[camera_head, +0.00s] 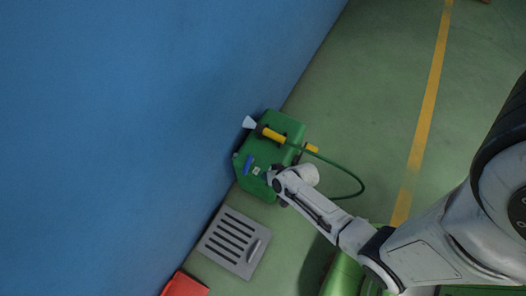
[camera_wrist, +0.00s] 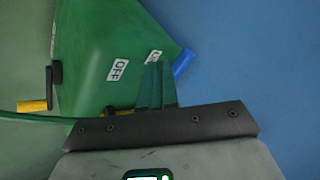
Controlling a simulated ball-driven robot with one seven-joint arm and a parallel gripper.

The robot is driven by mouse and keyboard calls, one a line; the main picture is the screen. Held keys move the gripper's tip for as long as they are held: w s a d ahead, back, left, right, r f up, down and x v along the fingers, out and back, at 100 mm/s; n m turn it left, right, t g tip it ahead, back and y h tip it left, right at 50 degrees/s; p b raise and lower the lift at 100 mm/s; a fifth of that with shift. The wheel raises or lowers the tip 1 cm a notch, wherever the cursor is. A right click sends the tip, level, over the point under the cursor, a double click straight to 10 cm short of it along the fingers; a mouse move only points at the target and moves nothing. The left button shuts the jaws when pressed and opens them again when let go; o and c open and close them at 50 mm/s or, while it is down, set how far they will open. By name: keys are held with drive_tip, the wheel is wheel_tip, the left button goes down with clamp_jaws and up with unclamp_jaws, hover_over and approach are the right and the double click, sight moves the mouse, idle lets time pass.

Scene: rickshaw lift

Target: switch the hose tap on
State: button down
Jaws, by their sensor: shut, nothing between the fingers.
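The green hose box (camera_head: 287,127) stands on the floor against the blue wall; it fills the left of the wrist view (camera_wrist: 90,50). Its blue tap lever (camera_head: 247,164) sticks out near the top left edge, and shows in the wrist view (camera_wrist: 184,62) just right of my fingers. An OFF label (camera_wrist: 118,69) is to the left of my fingers. A second label (camera_wrist: 154,56) is partly hidden behind them. My gripper (camera_wrist: 157,70) is shut and empty, over the box beside the lever. I cannot tell whether the fingers touch the lever.
A green hose (camera_head: 350,178) loops out from the box over the floor, with a yellow nozzle (camera_head: 273,135) on the box. A grey slotted grate (camera_head: 234,243) and a red object (camera_head: 185,286) lie along the wall. The floor to the upper right is clear.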

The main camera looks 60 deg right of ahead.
drive_tip(key=s+a+r+p, duration=0.1)
drive_tip(key=s+r, duration=0.2)
drive_tip(key=r, duration=0.1)
drive_tip(key=shift+s+a+r, duration=0.2)
drive_tip(key=shift+a+r, duration=0.1)
drive_tip(key=shift+r, duration=0.1)
idle(0.4)
drive_tip(key=s+a+r+n+g+p, duration=0.2)
drive_tip(key=s+r+n+g, duration=0.1)
drive_tip(key=r, duration=1)
drive_tip(key=s+a+r+n+g+p, duration=0.2)
drive_tip(key=r+n, duration=0.3)
drive_tip(key=r, duration=0.8)
drive_tip(key=shift+s+n+g, duration=0.3)
drive_tip(key=shift+s+g, duration=0.15)
drive_tip(key=shift+g, duration=0.25)
